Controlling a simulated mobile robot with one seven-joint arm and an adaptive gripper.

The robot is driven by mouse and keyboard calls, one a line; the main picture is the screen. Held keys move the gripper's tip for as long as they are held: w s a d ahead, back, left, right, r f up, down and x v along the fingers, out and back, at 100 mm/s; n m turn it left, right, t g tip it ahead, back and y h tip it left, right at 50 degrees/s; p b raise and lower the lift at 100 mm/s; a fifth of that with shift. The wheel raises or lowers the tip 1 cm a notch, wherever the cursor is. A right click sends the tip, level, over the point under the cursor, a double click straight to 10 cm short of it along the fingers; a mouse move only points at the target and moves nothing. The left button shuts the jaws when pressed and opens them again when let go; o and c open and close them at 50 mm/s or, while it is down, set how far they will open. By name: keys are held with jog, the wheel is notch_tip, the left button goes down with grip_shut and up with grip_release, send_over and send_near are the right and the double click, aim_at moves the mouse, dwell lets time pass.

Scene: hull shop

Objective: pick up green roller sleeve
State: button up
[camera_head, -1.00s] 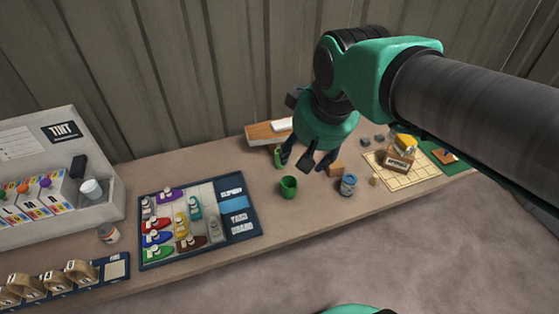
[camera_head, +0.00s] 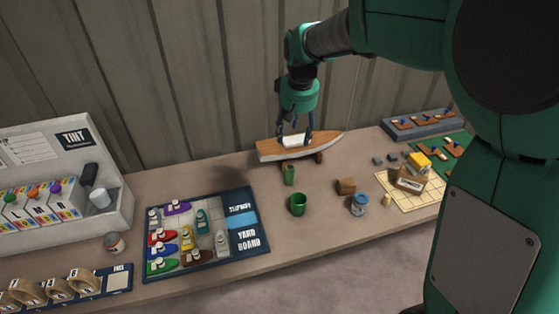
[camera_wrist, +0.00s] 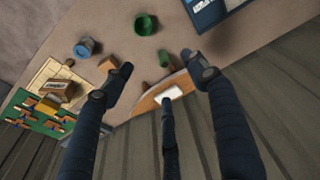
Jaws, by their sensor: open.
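A narrow green cylinder (camera_head: 289,175), which looks like the green roller sleeve, stands upright on the bench in front of a model boat hull. It also shows in the wrist view (camera_wrist: 164,58), between my spread fingers. A wider green cup (camera_head: 298,204) stands just in front of it, and this cup shows in the wrist view (camera_wrist: 146,25) too. My gripper (camera_head: 295,138) points down, open and empty, above the hull and behind the green cylinder. In the wrist view my gripper (camera_wrist: 157,63) has its fingers apart, with nothing between them touching.
The wooden and white boat hull (camera_head: 300,147) lies behind the cylinder. A brown block (camera_head: 346,186) and a blue can (camera_head: 359,205) stand to the right. A blue board (camera_head: 247,211) with toy boats lies left. Bare bench lies between board and cylinder.

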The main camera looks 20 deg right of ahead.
jog(key=w+d+f+g, duration=0.1)
jog(key=w+d+f, duration=0.2)
jog(key=w+f, duration=0.9)
jog(key=n+g+b, duration=0.1)
jog(key=b, duration=0.1)
send_over(290, 167)
notch_tip(290, 167, down, 13)
jog(key=shift+s+f, duration=0.1)
jog(key=shift+f, duration=0.05)
jog(key=shift+d+f, duration=0.1)
jog(key=shift+f, duration=0.05)
jog(key=shift+f+b, duration=0.7)
jog(key=shift+f, duration=3.6)
jog(key=shift+s+f+b, duration=0.1)
jog(key=shift+f+b, duration=0.75)
jog(key=shift+f, duration=1.75)
